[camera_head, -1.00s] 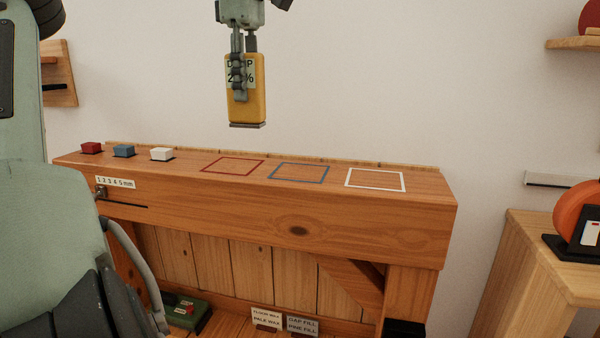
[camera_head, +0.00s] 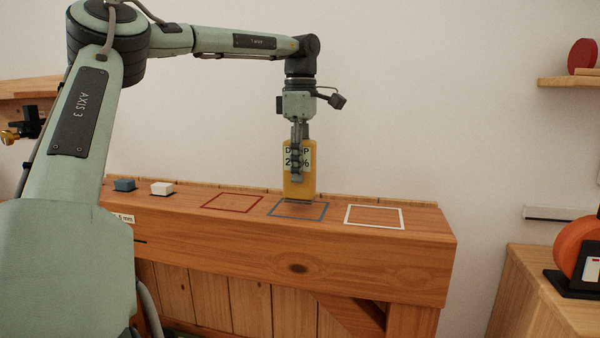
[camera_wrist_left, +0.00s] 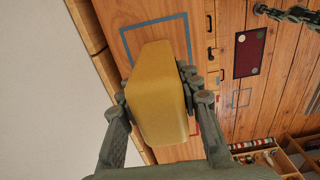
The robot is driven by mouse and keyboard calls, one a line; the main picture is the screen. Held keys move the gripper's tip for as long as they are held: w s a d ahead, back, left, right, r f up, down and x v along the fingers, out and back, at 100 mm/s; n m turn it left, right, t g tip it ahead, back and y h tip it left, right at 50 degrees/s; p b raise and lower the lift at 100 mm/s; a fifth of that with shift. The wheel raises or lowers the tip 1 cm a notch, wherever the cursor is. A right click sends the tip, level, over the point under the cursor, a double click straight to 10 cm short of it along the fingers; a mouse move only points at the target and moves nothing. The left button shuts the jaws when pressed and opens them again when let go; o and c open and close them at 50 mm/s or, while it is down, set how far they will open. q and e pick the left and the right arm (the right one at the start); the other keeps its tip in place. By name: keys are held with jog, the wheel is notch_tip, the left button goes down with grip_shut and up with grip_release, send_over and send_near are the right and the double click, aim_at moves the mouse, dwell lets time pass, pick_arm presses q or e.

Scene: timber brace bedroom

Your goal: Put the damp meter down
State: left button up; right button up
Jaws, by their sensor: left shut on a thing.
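The damp meter (camera_head: 308,185) is a yellow block with a printed pale face and a dark base, held upright by my left gripper (camera_head: 297,176). The gripper's fingers are shut on its sides. The meter's lower end is at the back part of the blue-outlined square (camera_head: 326,212) on the timber beam top; I cannot tell whether it touches. In the left wrist view the meter (camera_wrist_left: 158,95) sits between both fingers and hides part of the blue outline (camera_wrist_left: 126,42). My right gripper is not identifiable in these views.
A red-outlined square (camera_head: 232,203) lies left of the blue one and a white-outlined square (camera_head: 374,217) right; both are empty. An orange-red round object (camera_head: 577,247) stands on the right-hand bench.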

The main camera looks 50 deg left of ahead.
pick_arm(q)
jog(key=shift+f, duration=0.75)
jog(key=o, duration=1.2)
jog(key=shift+f, duration=0.15)
jog(key=shift+c, duration=0.2)
notch_tip(320, 180, up, 12)
jog(key=shift+r, duration=0.15)
